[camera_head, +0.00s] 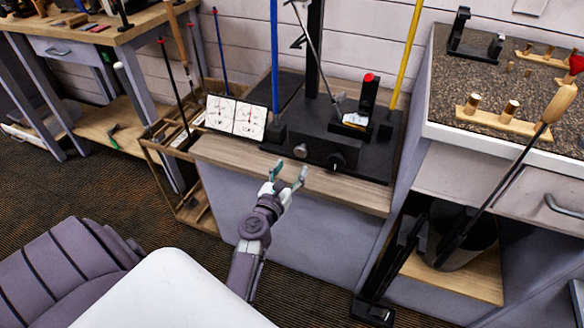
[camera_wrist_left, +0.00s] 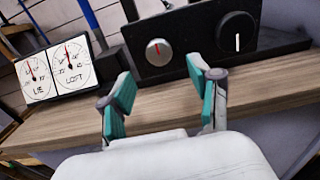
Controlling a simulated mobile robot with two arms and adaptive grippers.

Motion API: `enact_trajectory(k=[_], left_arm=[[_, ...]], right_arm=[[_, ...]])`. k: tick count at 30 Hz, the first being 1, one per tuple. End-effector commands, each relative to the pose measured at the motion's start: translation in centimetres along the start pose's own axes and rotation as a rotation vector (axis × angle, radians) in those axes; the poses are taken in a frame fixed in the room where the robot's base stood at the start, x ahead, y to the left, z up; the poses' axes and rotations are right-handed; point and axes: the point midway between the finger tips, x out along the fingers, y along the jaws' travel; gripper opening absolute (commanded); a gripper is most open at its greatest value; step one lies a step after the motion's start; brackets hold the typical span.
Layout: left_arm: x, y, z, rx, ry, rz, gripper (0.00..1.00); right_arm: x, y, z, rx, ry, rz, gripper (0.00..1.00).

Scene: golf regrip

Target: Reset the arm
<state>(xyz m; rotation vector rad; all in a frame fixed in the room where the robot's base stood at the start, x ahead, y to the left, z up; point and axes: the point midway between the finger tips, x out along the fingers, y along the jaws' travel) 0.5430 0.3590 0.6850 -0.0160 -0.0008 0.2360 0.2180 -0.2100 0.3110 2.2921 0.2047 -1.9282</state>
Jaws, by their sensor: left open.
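My left gripper (camera_head: 286,175) is open and empty, in front of the wooden bench edge in the head view. In the left wrist view its two teal-padded fingers (camera_wrist_left: 166,100) stand apart with nothing between them. Beyond them is the black machine (camera_head: 318,145) with a silver knob and a black knob. It also shows in the left wrist view (camera_wrist_left: 195,45). My right gripper is not in view.
Two white dial gauges (camera_head: 235,115) stand left of the machine on the wooden bench (camera_head: 368,195). A blue pole (camera_head: 275,60) and a yellow pole (camera_head: 407,50) rise beside it. At right, a granite-topped counter (camera_head: 440,80) holds wooden racks. A club leans over a dark bin (camera_head: 465,245).

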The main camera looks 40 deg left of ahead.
Motion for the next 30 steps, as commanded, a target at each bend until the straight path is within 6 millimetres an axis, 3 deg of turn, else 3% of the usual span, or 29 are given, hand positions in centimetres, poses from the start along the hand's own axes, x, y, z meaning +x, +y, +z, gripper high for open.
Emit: enact_trajectory(k=[10, 14, 17, 20, 21, 22, 25, 30], left_arm=[[0.0, -0.1, 0.0, 0.005, 0.000, -0.002, 0.62], [-0.6, -2.0, 0.8, 0.177, -0.009, -0.095, 0.62], [-2.7, -6.3, 1.4, 0.553, -0.030, -0.295, 0.62], [-7.1, -11.5, 0.3, 1.082, -0.083, -0.586, 0.62], [-9.4, -13.1, -0.7, 1.299, -0.114, -0.712, 0.62], [-11.1, -14.0, -1.4, 1.449, -0.137, -0.803, 0.62], [-16.0, -15.0, -3.6, 1.843, -0.214, -1.059, 0.62], [-21.7, -13.9, -5.6, 2.252, -0.319, -1.377, 0.62]], right_arm=[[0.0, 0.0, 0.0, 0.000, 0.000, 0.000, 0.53], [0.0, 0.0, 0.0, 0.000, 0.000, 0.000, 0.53], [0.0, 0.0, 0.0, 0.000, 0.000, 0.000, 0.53], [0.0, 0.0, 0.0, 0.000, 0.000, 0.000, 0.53], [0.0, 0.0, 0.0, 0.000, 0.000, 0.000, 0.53], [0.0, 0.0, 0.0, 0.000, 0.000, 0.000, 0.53], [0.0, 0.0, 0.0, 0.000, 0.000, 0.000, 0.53], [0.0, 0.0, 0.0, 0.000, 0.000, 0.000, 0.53]])
